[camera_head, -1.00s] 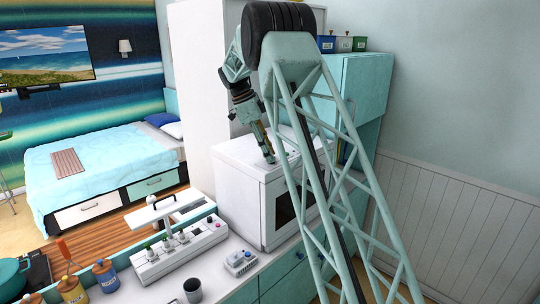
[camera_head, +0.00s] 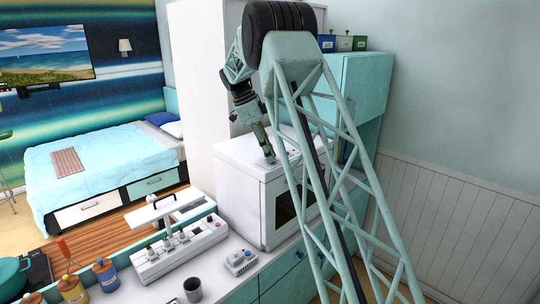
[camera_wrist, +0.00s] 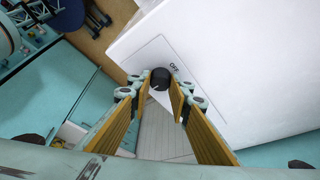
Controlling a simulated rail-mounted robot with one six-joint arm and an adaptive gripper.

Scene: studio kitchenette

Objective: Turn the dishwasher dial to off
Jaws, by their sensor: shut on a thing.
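The dishwasher is a white box (camera_head: 235,187) on the counter, with a dark window in its front. In the wrist view its white top (camera_wrist: 235,75) carries a round black dial (camera_wrist: 160,76) on a thin-outlined panel. The word OFF is printed just to the upper right of the dial. My gripper (camera_wrist: 160,90) has its yellow-padded fingers on both sides of the dial and is shut on it. In the head view my gripper (camera_head: 269,156) reaches down to the dishwasher's top, and the dial is too small to make out. I cannot tell the dial's pointer direction.
A white panel with several knobs (camera_head: 180,250) and a small white box (camera_head: 240,262) stand on the counter in front. A grey cup (camera_head: 192,290) is at the front edge. A tall white cabinet (camera_head: 200,75) is behind, and a teal cupboard (camera_head: 357,90) is at the right.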

